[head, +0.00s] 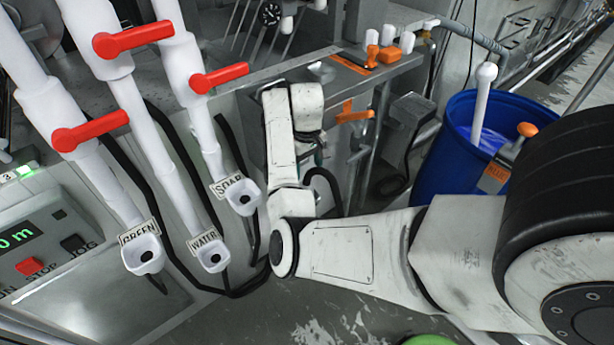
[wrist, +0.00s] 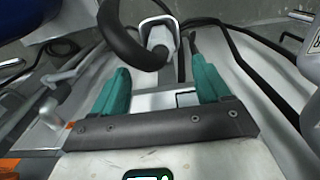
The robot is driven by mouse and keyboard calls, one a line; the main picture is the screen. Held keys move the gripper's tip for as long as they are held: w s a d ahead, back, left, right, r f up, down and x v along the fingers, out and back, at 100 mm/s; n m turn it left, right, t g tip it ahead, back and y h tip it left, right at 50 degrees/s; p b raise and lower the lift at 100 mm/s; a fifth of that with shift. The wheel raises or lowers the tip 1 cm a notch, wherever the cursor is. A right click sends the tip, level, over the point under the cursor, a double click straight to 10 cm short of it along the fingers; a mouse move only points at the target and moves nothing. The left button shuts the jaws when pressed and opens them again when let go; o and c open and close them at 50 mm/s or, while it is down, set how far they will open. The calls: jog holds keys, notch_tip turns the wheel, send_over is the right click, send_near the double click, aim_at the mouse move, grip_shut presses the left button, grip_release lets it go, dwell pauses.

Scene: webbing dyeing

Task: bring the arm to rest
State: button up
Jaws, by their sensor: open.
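My gripper (wrist: 160,72) shows in the wrist view with its two teal fingers spread apart and nothing held between them. A white spout-like piece with a dark opening (wrist: 160,32) lies beyond the fingertips, and I cannot tell how far off it is. In the head view my white arm reaches in from the right, bends at an elbow near the middle and rises toward the machine's metal panel. There the gripper is almost wholly hidden behind my forearm, with only a bit of teal showing.
White pipes with red-handled valves (head: 132,40) end in spouts labelled GREEN (head: 142,253), WATER (head: 211,256) and SOAP (head: 242,197), left of my elbow. Black hoses (head: 228,145) hang close by. A blue barrel (head: 437,160) stands behind my arm at right. A control panel (head: 45,243) is at left.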

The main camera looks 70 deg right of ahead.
jog(key=shift+r, duration=1.35)
jog(key=shift+s+a+f, duration=0.35)
jog(key=s+a+f+n, duration=0.2)
jog(key=s+a, duration=0.1)
jog(key=a, duration=0.7)
jog(key=s+a+f+n, duration=0.2)
jog(key=s+a+f, duration=0.1)
jog(key=a, duration=0.7)
jog(key=s+a+f+n+t, duration=0.1)
jog(key=s+a, duration=0.4)
jog(key=a, duration=0.6)
jog(key=shift+f+n, duration=0.5)
jog(key=shift+f, duration=0.2)
jog(key=shift+s+a, duration=0.1)
